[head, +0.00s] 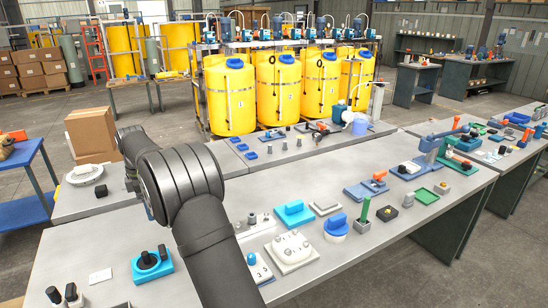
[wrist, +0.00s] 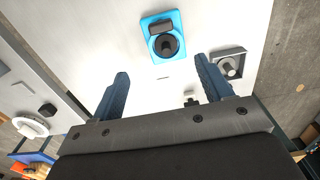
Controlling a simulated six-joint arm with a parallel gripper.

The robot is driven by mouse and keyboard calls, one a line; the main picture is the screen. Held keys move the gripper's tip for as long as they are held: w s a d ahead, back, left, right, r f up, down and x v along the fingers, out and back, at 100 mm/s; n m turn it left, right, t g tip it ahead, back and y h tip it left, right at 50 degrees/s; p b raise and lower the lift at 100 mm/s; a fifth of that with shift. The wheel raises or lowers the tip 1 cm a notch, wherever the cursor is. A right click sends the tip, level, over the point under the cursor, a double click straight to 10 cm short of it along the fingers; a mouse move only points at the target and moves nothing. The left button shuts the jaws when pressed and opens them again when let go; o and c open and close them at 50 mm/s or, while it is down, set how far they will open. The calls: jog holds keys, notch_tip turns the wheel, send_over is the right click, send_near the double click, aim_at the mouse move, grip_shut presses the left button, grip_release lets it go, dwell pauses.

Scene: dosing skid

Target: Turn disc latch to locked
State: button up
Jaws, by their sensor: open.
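A bright cyan plate (wrist: 178,21) with a dark round part (wrist: 166,45) and a dark block (wrist: 160,27) beside it lies ahead of my gripper (wrist: 161,66) in the wrist view. It looks like the disc latch, but I see no readable lock mark on it. In the head view a cyan plate (head: 139,274) with a black knob (head: 148,259) sits at the near left of the bench. My gripper is open and empty, its two blue fingers apart, with the cyan plate beyond the fingertips and not touched. In the head view my gripper is not clearly visible behind my arm.
A grey square fixture with a round knob (wrist: 230,66) is close to the right finger. Several other fixtures, such as a blue knob (head: 336,224) and a white block (head: 292,251), crowd the bench to the right. Bare bench top lies around the cyan plate.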

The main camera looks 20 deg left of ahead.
aim_at(162, 249)
notch_tip(162, 249, down, 18)
jog(key=shift+s+f, duration=0.1)
dwell(0.5)
jog(key=c, duration=1)
